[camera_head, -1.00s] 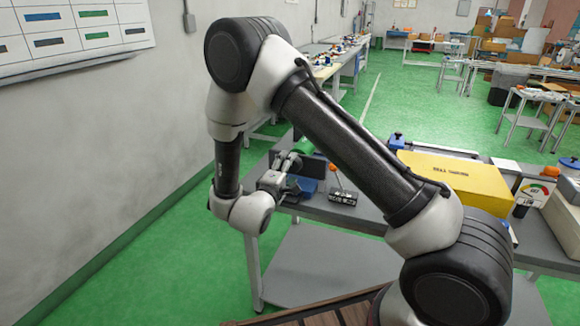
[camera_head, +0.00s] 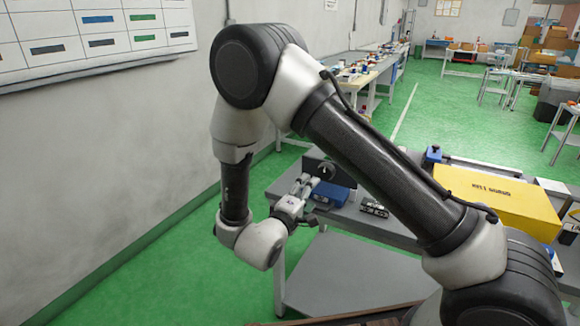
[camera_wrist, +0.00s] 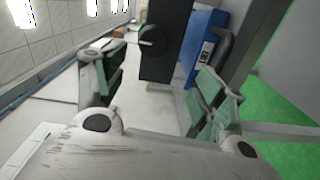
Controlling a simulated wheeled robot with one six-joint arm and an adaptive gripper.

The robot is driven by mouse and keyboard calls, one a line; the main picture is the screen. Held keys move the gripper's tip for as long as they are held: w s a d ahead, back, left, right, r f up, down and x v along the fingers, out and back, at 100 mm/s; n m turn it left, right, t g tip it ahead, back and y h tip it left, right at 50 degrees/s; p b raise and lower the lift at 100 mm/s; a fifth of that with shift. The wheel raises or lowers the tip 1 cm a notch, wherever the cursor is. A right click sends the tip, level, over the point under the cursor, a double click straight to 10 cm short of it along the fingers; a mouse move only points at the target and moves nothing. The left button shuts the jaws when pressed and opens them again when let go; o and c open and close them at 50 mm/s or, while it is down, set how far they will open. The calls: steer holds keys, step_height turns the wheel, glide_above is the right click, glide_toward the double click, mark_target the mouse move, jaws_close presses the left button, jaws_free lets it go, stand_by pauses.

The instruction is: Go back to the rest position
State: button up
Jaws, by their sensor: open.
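My gripper (camera_head: 308,186) is at the near left end of a grey workbench (camera_head: 352,222), in front of a blue box (camera_head: 332,195) and a dark upright panel with a round knob (camera_head: 318,166). In the wrist view my gripper (camera_wrist: 160,88) has its two fingers spread wide with nothing between them. The dark panel (camera_wrist: 165,58) and the blue box (camera_wrist: 203,42) show beyond the fingertips. My arm is bent and covers part of the bench in the head view.
A small dark block (camera_head: 374,207) and a yellow box (camera_head: 500,203) lie on the bench. A grey wall with a chart board (camera_head: 90,40) stands on the left. Green floor (camera_head: 160,280) is clear between wall and bench. More tables stand behind.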

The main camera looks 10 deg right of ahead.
steer(key=a+f+m+g+y, duration=0.1)
steer(key=a+f+g+y, duration=0.1)
steer(key=a+f+y, duration=0.3)
steer(key=a+f+m+g+y, duration=0.1)
steer(key=a+f+g+y, duration=0.15)
steer(key=f, duration=0.45)
steer(key=s+a+m+g+y, duration=0.1)
steer(key=s+a+g+y, duration=0.2)
steer(key=s+a+y, duration=0.1)
steer(key=s+d+r+m+g+y, duration=0.1)
steer(key=s+d+r+g, duration=0.15)
steer(key=s+r, duration=0.2)
steer(key=s+d+r+m+g+y, duration=0.1)
steer(key=s+d+r+g, duration=0.15)
steer(key=r, duration=0.35)
steer(key=s+d+r+m+t+h, duration=0.1)
steer(key=s+d+r, duration=0.3)
steer(key=d+r, duration=0.4)
steer(key=s+d+r+m+h, duration=0.1)
steer(key=s+d+r+m, duration=0.1)
steer(key=s+d+r, duration=0.3)
steer(key=s+d+r+m+t+h, duration=0.1)
steer(key=s+d+r, duration=0.4)
steer(key=d+r, duration=0.6)
steer(key=d, duration=0.4)
steer(key=shift+d+m+t, duration=0.35)
steer(key=shift+d+m, duration=0.05)
